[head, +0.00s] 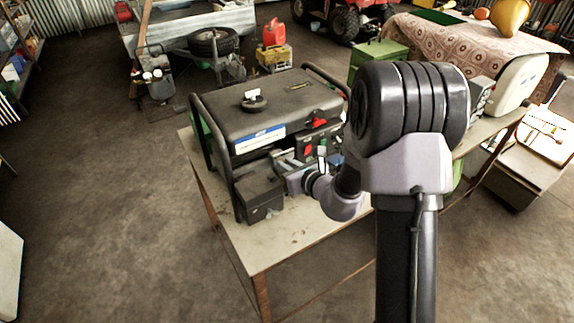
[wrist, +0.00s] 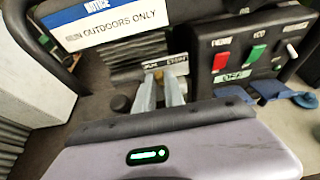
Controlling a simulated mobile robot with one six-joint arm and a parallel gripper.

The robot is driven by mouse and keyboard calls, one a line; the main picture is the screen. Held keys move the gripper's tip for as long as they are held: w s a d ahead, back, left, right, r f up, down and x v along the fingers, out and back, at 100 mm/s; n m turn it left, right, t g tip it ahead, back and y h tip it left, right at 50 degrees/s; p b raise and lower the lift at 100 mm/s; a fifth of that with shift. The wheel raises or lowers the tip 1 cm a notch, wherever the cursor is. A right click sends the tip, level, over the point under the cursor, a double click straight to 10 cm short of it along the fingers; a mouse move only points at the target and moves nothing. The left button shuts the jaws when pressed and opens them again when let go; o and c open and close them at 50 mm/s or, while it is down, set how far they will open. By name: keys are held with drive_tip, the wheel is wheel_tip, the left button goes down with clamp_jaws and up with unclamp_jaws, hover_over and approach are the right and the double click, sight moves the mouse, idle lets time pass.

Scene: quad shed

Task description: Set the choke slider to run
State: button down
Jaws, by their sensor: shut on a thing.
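The generator (head: 270,105) stands on the workbench, its panel side toward my arm. In the wrist view, a small choke plate (wrist: 165,63) with partly readable lettering sits below the "outdoors only" notice. My gripper (wrist: 161,84) has its two pale fingers at this plate, shut on the small yellowish choke slider (wrist: 158,74). The fingers hide most of the slider, and I cannot tell which end of its slot it is at. In the head view, my gripper (head: 290,168) reaches the generator's panel side, partly hidden by my wrist.
A switch panel (wrist: 250,52) with red, green and white switches is just right of the fingers. A black tube frame (head: 215,150) surrounds the generator. The workbench (head: 262,245) has bare room in front. A red can (head: 274,33) stands behind.

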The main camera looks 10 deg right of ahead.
drive_tip(key=shift+s+a, duration=0.15)
drive_tip(key=shift+a, duration=0.35)
drive_tip(key=c, duration=1.8)
unclamp_jaws()
drive_tip(key=shift+d, duration=0.15)
drive_tip(key=o, duration=0.4)
